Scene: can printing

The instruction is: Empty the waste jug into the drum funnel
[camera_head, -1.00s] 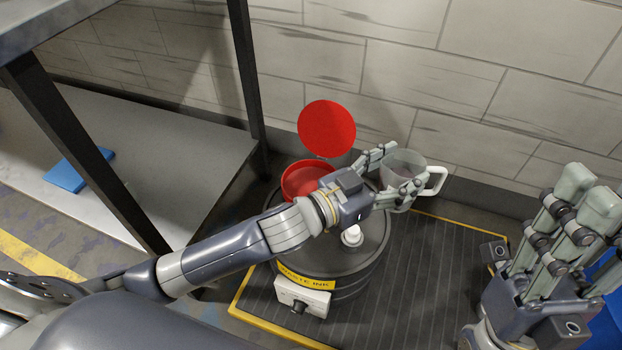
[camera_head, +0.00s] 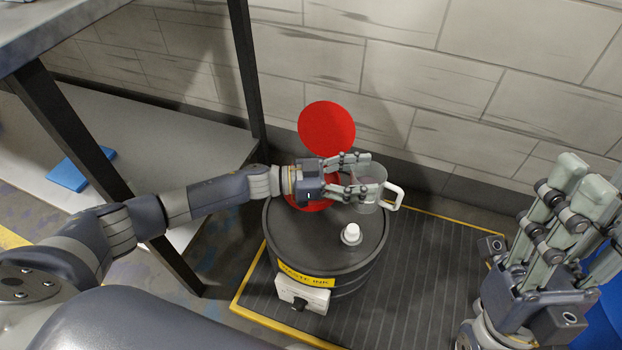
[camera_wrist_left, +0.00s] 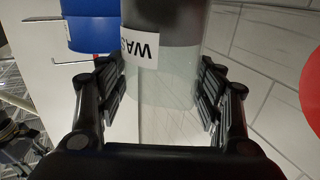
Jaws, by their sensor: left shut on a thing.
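The waste jug (camera_head: 369,198) is clear, with dark contents and a white handle on its right. My left gripper (camera_head: 362,174) is shut on it and holds it above the back right of the black drum (camera_head: 320,240). In the left wrist view the jug (camera_wrist_left: 165,85) sits between the fingers, its white label upside down. The red funnel (camera_head: 312,206) on the drum is just left of the jug and mostly hidden by my left gripper. Its round red lid (camera_head: 327,128) stands open behind. My right gripper (camera_head: 590,195) is open and empty at the lower right.
A white cap (camera_head: 351,233) sticks up from the drum top. The drum stands on a dark yellow-edged platform (camera_head: 430,270), clear on its right. A block wall is close behind. A metal rack with dark legs (camera_head: 72,150) is at the left, a blue item (camera_head: 80,169) on its shelf.

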